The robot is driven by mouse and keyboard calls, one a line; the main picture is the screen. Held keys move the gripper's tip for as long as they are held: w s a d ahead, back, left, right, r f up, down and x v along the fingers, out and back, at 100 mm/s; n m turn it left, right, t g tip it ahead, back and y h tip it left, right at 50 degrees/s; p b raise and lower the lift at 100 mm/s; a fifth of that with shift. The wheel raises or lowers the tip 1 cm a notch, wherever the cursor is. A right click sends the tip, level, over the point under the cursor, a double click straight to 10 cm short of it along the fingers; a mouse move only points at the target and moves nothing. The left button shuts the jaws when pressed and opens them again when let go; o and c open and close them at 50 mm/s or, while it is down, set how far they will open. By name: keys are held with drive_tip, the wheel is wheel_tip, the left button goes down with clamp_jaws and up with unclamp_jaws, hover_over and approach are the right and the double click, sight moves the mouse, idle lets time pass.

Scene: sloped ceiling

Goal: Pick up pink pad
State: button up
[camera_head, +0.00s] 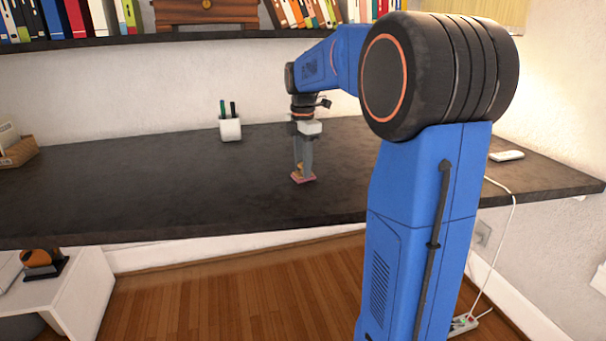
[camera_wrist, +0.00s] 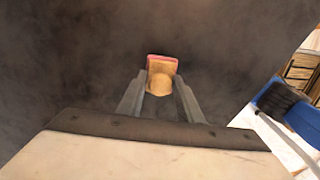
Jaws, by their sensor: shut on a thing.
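The pink pad (camera_head: 304,179) is a small block with a pink edge and a tan, wood-like top with a rounded knob. It is at the dark desktop, below my gripper (camera_head: 303,172). In the wrist view the pad (camera_wrist: 163,63) shows its pink rim at the far edge, and its round tan knob sits between the fingertips of my gripper (camera_wrist: 160,85). The fingers are shut on the knob from both sides. I cannot tell whether the pad rests on the desk or is slightly above it.
The dark desk (camera_head: 150,190) is mostly clear around the pad. A white pen cup (camera_head: 230,129) stands at the back, left of my gripper. A basket (camera_head: 18,154) is at the far left, and a white device (camera_head: 506,156) lies at the right. A bookshelf (camera_head: 130,40) runs above.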

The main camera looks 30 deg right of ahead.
drive_tip(key=shift+r, duration=0.15)
wheel_tip(320, 180, up, 10)
drive_tip(key=shift+f, duration=0.1)
idle(0.4)
drive_tip(key=shift+o, duration=0.6)
